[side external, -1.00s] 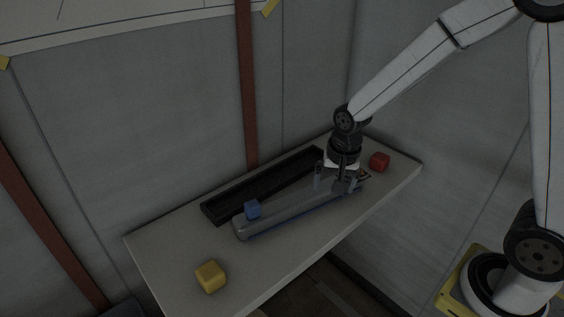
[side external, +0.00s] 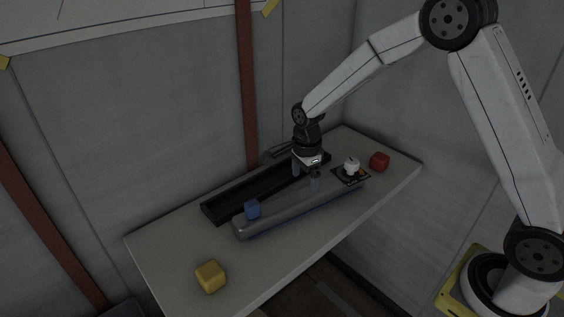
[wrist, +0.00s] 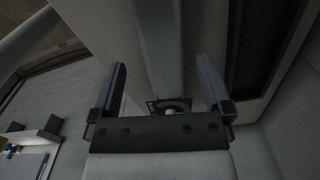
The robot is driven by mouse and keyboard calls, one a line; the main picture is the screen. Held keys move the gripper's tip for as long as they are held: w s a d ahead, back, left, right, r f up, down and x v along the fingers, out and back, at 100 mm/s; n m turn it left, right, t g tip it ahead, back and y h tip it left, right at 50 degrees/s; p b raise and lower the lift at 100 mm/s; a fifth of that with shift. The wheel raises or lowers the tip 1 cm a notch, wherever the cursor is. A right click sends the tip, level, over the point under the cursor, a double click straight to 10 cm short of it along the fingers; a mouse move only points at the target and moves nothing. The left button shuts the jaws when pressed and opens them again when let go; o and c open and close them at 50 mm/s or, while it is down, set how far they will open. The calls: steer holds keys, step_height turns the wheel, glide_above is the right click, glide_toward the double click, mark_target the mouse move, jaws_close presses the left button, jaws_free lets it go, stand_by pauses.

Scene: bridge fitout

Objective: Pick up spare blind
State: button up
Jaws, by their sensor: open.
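A long grey bar (side external: 290,214) with rounded ends lies on the table; it also shows in the wrist view (wrist: 160,45), running between the fingers. A small dark plate with a white knob (side external: 351,166) sits at its right end, partly hidden in the wrist view by the gripper body. A long black open tray (side external: 225,208) lies behind the bar. I cannot tell which of these is the spare blind. My gripper (side external: 305,182) is open and empty, pointing down above the bar and tray, its near finger over the bar.
A yellow cube (side external: 210,277) lies near the table's (side external: 165,245) left front, and a red cube (side external: 379,161) at the right end. Grey walls stand behind, with a brown upright post (side external: 246,90).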

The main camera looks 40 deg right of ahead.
mark_target(303, 194)
steer(key=shift+f, duration=1.35)
steer(key=shift+f, duration=0.1)
steer(key=shift+f, duration=2.45)
jaws_close()
steer(key=shift+w+r, duration=0.1)
steer(key=shift+r, duration=0.05)
